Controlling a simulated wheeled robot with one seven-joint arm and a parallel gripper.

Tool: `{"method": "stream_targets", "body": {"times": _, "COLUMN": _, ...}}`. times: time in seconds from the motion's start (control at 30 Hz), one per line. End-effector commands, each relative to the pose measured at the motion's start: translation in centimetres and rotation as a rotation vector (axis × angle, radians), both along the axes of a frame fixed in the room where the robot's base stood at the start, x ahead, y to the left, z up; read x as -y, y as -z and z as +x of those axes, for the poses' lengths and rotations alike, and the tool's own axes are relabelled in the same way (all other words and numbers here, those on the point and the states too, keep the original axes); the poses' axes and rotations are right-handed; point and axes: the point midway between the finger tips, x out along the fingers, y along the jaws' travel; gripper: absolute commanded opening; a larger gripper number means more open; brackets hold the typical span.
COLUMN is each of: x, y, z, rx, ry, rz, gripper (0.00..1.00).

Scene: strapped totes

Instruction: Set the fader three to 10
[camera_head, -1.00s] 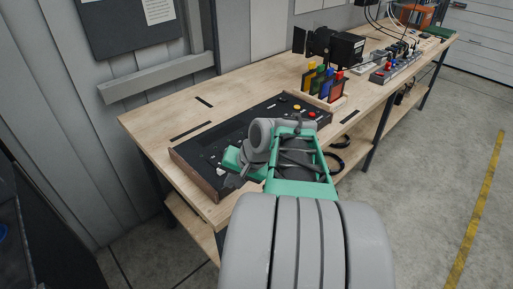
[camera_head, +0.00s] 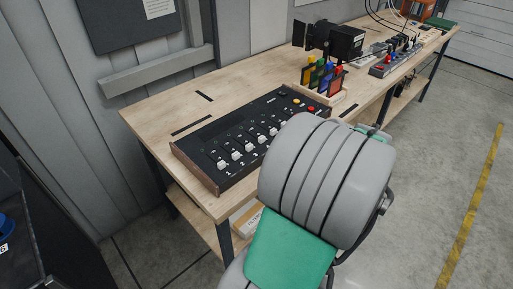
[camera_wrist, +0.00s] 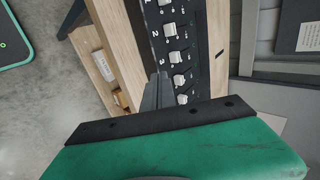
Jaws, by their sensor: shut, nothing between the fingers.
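The black fader panel (camera_head: 205,143) with wooden end cheeks lies on the bench in the head view. Its white fader knobs form a row along the near side, above printed numbers. Fader three (camera_head: 249,147) is near the lower end of its slot, roughly level with its neighbours. It also shows in the wrist view (camera_wrist: 175,57), beside the printed 3. My gripper (camera_wrist: 160,76) is shut and empty in the wrist view, its tips just below the number 3 in the picture. I cannot tell its height over the panel. My arm hides the gripper in the head view.
Red and yellow buttons (camera_head: 311,108) sit at the panel's far end. Coloured cards in a wooden holder (camera_head: 338,101) and a black device (camera_head: 346,43) stand behind it. The bench top (camera_head: 150,115) left of the panel is mostly clear. Boxes (camera_wrist: 100,65) lie on the lower shelf.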

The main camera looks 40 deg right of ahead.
Motion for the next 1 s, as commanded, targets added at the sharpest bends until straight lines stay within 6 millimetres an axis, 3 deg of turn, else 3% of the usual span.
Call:
{"method": "stream_targets", "body": {"times": 0.27, "x": -0.3, "y": 4.2, "z": 4.6, "rx": -0.002, "ry": -0.004, "rz": 0.003, "gripper": 0.00}}
{"method": "stream_targets", "body": {"times": 0.5, "x": -0.3, "y": 4.2, "z": 8.1, "rx": -0.002, "ry": -0.001, "rz": 0.000, "gripper": 0.00}}
{"method": "stream_targets", "body": {"times": 1.0, "x": 0.3, "y": 4.3, "z": 8.9, "rx": -0.001, "ry": 0.010, "rz": -0.001, "gripper": 0.00}}
